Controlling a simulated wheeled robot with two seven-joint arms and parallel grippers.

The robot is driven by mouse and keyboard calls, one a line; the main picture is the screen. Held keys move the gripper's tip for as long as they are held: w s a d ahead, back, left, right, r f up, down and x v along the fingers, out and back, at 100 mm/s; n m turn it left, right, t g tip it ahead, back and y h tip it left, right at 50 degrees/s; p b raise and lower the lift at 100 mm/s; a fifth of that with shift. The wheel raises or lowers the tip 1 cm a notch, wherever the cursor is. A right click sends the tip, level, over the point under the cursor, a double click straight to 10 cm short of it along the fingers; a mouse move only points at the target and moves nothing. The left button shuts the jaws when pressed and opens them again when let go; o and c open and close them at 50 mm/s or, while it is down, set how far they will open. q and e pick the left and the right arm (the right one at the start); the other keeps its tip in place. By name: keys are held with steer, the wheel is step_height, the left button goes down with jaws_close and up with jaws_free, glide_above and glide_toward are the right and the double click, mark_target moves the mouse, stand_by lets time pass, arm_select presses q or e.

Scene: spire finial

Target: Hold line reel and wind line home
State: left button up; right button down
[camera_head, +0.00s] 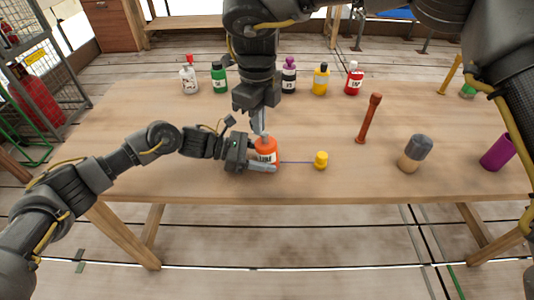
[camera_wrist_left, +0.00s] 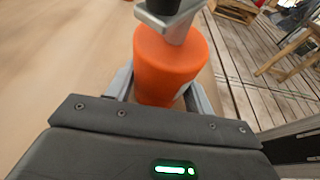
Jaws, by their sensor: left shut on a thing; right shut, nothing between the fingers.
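The line reel (camera_head: 266,147) is an orange cylinder with a white label, standing on the table near its front edge. My left gripper (camera_head: 262,163) is shut around its sides; in the left wrist view the orange reel (camera_wrist_left: 165,65) sits between the fingers. A thin blue line (camera_head: 297,162) runs from the reel right to a small yellow piece (camera_head: 321,160) on the table. My right gripper (camera_head: 262,125) comes from above, its fingers shut over the reel's top. The left wrist view shows a grey part at the reel's top, partly hiding it.
Several labelled bottles (camera_head: 354,79) stand along the back of the wooden table (camera_head: 200,183). A brown upright rod (camera_head: 370,118), a grey-and-tan cylinder (camera_head: 415,153) and a purple cylinder (camera_head: 497,153) are to the right. The table around the yellow piece is clear.

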mark_target(260, 148)
steer(key=shift+f, duration=0.15)
steer(key=shift+f, duration=1.35)
steer(key=shift+w, duration=0.15)
steer(key=shift+w, duration=0.5)
